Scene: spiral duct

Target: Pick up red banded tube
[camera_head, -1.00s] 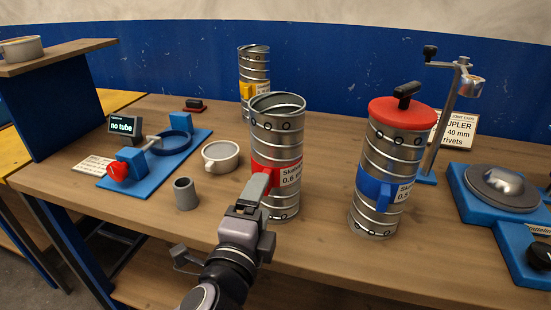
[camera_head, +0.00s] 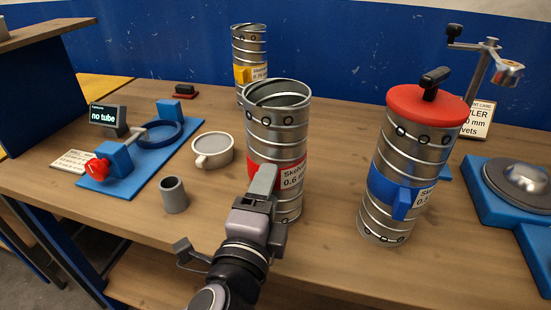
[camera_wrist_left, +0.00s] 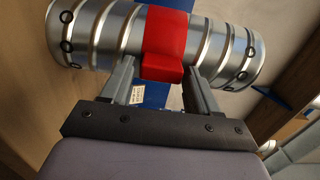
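The red banded tube (camera_head: 277,150) is a silver spiral duct standing upright on the workbench, open at the top, with a red band, a label and a red block handle. In the left wrist view its red handle (camera_wrist_left: 162,68) lies between the fingertips of my left gripper (camera_wrist_left: 160,78). The two fingers are apart, with a gap on each side of the handle. In the head view my left gripper (camera_head: 264,180) is in front of the tube at band height and hides the handle. My right gripper is not seen.
A blue banded tube with a red lid (camera_head: 408,165) stands close on the right. A yellow banded tube (camera_head: 249,58) stands behind. A grey cup (camera_head: 174,195), a white cup (camera_head: 213,150) and a blue clamp fixture (camera_head: 150,150) are on the left. A crank stand (camera_head: 478,75) stands back right.

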